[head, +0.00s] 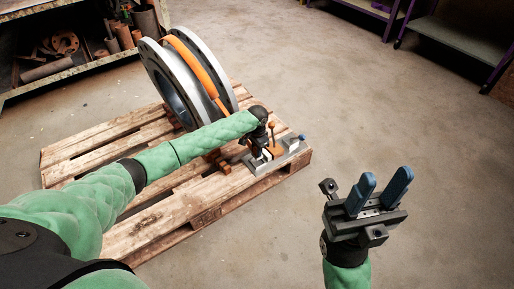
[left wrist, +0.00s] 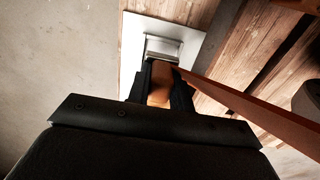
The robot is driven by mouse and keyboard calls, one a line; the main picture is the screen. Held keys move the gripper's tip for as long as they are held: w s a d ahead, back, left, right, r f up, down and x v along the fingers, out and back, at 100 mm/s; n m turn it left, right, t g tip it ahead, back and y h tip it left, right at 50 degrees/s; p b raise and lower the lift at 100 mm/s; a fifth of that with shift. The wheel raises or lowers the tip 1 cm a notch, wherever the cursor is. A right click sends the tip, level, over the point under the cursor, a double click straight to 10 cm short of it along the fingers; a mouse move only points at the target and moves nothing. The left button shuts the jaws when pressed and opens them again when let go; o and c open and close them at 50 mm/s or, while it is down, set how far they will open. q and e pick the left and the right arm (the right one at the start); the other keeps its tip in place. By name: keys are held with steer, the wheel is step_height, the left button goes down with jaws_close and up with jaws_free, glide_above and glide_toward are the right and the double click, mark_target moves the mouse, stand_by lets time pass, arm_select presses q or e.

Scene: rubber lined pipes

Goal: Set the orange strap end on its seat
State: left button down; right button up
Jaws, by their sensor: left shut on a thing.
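The orange strap (head: 200,65) runs over the top of a large grey flanged pipe piece (head: 190,90) and down its right side. My left gripper (head: 266,153) is at the right end of the pallet, over a grey metal plate. In the left wrist view my left gripper (left wrist: 160,88) is shut on the orange strap end (left wrist: 159,90), between its dark fingers. Just beyond the fingertips is a metal seat (left wrist: 162,48) on a pale plate (left wrist: 133,50). Whether the strap end touches the seat cannot be told. My right gripper (head: 378,190) is open and empty, with blue fingertips.
The pipe piece stands on a wooden pallet (head: 85,150). The grey plate (head: 290,158) lies at the pallet's right edge. A shelf with rusty pipes (head: 60,70) stands at the back left, and a purple-framed rack (head: 455,40) at the back right. The right floor is clear.

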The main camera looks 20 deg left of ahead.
arm_select(q)
steer(key=shift+f, duration=1.7)
steer(key=shift+p, duration=0.4)
steer(key=shift+f, duration=0.1)
steer(key=shift+f, duration=0.35)
steer(key=c, duration=1.2)
jaws_free()
steer(key=shift+o, duration=0.2)
